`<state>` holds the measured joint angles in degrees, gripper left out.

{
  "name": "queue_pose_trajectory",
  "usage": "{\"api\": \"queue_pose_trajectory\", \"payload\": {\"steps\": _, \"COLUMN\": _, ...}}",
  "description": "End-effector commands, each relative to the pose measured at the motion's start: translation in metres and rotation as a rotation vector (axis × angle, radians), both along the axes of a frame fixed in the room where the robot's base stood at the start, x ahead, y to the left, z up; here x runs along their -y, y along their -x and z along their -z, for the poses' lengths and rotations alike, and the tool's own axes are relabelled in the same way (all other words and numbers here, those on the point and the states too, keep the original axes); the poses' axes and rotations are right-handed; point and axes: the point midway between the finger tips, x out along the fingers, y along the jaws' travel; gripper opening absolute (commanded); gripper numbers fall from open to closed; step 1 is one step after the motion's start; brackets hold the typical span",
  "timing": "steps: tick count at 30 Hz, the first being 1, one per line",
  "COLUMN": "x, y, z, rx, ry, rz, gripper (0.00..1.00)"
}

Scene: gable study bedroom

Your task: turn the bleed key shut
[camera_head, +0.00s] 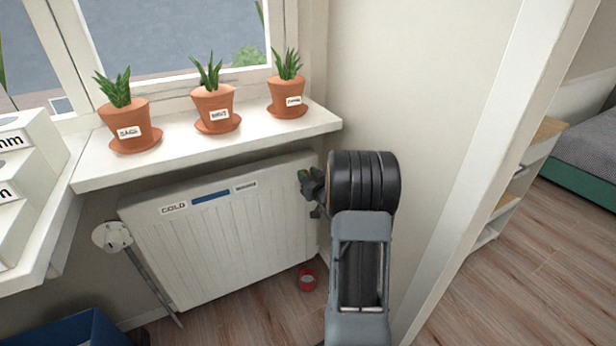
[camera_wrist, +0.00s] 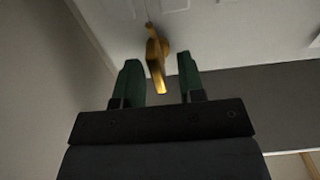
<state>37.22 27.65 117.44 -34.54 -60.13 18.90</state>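The brass bleed key (camera_wrist: 155,60) sits at the upper middle of the wrist view, its handle pointing down the picture between the green fingers of my gripper (camera_wrist: 160,64). The fingers are apart, with a visible gap on each side of the key. In the head view my gripper (camera_head: 308,186) is at the right upper end of the white radiator (camera_head: 225,235). A small bit of yellowish colour shows there, but my gripper and arm mostly hide the key.
A white sill (camera_head: 215,152) with several potted plants overhangs the radiator. The wall is close on the right. A red cup (camera_head: 308,280) stands on the floor below the radiator's right end. A white valve knob (camera_head: 112,236) is at its left.

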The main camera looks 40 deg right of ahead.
Motion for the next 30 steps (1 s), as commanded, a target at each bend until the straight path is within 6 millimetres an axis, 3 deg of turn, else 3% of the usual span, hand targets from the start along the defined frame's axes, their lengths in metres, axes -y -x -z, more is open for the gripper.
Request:
{"api": "queue_pose_trajectory", "payload": {"steps": 10, "x": 0.0004, "y": -0.0027, "z": -0.0001, "rx": 0.000, "ry": 0.000, "rz": 0.000, "gripper": 0.36}}
{"api": "queue_pose_trajectory", "payload": {"steps": 21, "x": 0.0004, "y": -0.0025, "z": 0.0000, "rx": 0.000, "ry": 0.000, "rz": 0.001, "gripper": 0.02}}
{"api": "queue_pose_trajectory", "payload": {"steps": 30, "x": 0.0006, "y": -0.0024, "z": -0.0003, "rx": 0.001, "ry": -0.014, "rz": 0.001, "gripper": 0.00}}
